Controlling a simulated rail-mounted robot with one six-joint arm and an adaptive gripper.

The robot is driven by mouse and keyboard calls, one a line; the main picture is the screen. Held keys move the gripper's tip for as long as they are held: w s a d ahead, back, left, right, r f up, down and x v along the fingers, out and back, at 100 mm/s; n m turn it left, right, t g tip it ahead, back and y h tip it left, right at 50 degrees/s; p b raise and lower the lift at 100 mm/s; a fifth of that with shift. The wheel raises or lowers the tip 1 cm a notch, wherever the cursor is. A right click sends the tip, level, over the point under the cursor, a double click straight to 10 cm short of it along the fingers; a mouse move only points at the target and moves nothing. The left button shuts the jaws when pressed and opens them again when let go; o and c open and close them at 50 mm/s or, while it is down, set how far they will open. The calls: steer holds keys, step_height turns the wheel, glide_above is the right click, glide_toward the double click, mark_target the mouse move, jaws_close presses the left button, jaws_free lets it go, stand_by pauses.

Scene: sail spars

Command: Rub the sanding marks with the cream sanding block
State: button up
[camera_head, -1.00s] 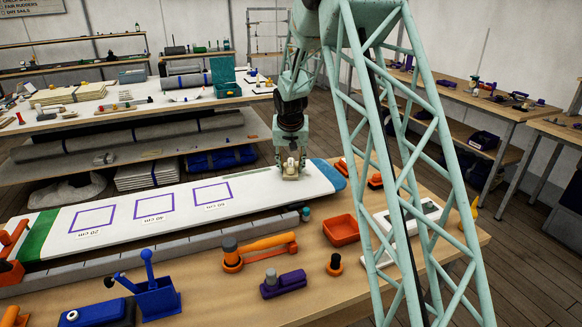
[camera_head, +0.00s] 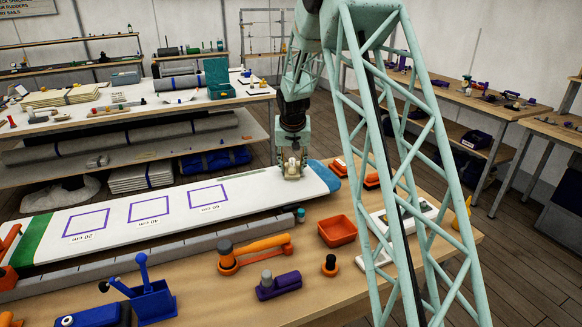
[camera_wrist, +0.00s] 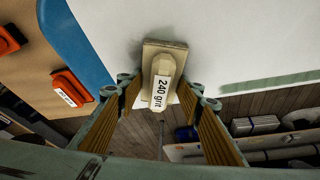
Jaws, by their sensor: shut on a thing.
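The cream sanding block (camera_wrist: 147,62), with a knob labelled "240 grit", is held between the fingers of my gripper (camera_wrist: 160,112). In the head view my gripper (camera_head: 291,160) holds the block (camera_head: 292,173) at the far edge of the long white board (camera_head: 120,240), near its blue tip. I cannot tell whether the block touches the board. A grey-green streak (camera_wrist: 265,82), likely a sanding mark, lies on the white surface near the board's edge, right of the block in the wrist view. Other marks are not clear.
Outlined purple rectangles (camera_head: 208,196) mark the board. Orange blocks (camera_head: 371,181) lie beyond its blue tip. An orange tray (camera_head: 337,231), an orange clamp (camera_head: 255,247) and a purple tool (camera_head: 278,285) stand on the bench in front. Another loaded table stands behind.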

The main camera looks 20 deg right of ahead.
mark_target(305, 170)
steer(key=shift+d, duration=0.15)
steer(key=shift+d, duration=1.35)
steer(key=shift+d, duration=0.2)
steer(key=shift+s+d+p, duration=0.15)
steer(key=shift+d+p, duration=0.35)
steer(key=shift+d, duration=0.85)
steer(key=shift+a, duration=0.15)
steer(key=shift+a+b, duration=0.6)
steer(key=shift+a, duration=0.8)
steer(key=shift+a, duration=0.15)
steer(key=shift+a+b, duration=0.55)
steer(key=shift+a, duration=0.8)
